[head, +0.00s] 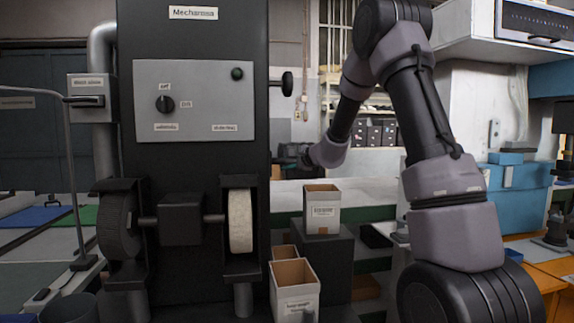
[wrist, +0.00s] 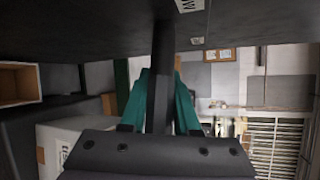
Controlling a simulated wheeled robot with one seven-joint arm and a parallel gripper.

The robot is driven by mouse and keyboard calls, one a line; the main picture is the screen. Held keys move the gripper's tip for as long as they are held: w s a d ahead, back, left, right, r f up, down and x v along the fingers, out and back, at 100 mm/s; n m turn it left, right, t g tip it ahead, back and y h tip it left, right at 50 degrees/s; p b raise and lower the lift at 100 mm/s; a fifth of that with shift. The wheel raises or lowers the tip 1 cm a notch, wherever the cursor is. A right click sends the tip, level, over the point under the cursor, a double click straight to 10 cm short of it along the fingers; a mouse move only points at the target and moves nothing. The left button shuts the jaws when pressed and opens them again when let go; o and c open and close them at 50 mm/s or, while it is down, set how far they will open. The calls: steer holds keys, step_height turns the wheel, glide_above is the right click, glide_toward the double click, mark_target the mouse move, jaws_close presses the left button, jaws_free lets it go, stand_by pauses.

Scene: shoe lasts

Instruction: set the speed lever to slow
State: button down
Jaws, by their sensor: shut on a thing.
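The speed lever appears in the wrist view as a dark bar (wrist: 161,80) standing out from the machine's dark side. The green fingers of my gripper (wrist: 160,103) are shut on it, one on each side. In the head view my gripper (head: 290,155) is at the right side of the black machine (head: 195,60), below a black round knob (head: 287,84). The lever is too dark to make out there. A white label (wrist: 190,5) on the machine's side is cut off by the top edge of the wrist view, and a second small label (wrist: 197,40) is unreadable.
An open carton (head: 322,210) stands on a dark block below my gripper, with another carton (head: 295,290) lower down. The machine's grey panel (head: 195,102) carries a black dial and a green button. A grinding wheel (head: 241,222) sits on the machine's front.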

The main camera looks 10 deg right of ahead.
steer(key=shift+f, duration=0.2)
steer(key=c, duration=0.6)
jaws_free()
steer(key=shift+s+a+r, duration=0.1)
steer(key=shift+c, duration=0.2)
steer(key=v, duration=1.1)
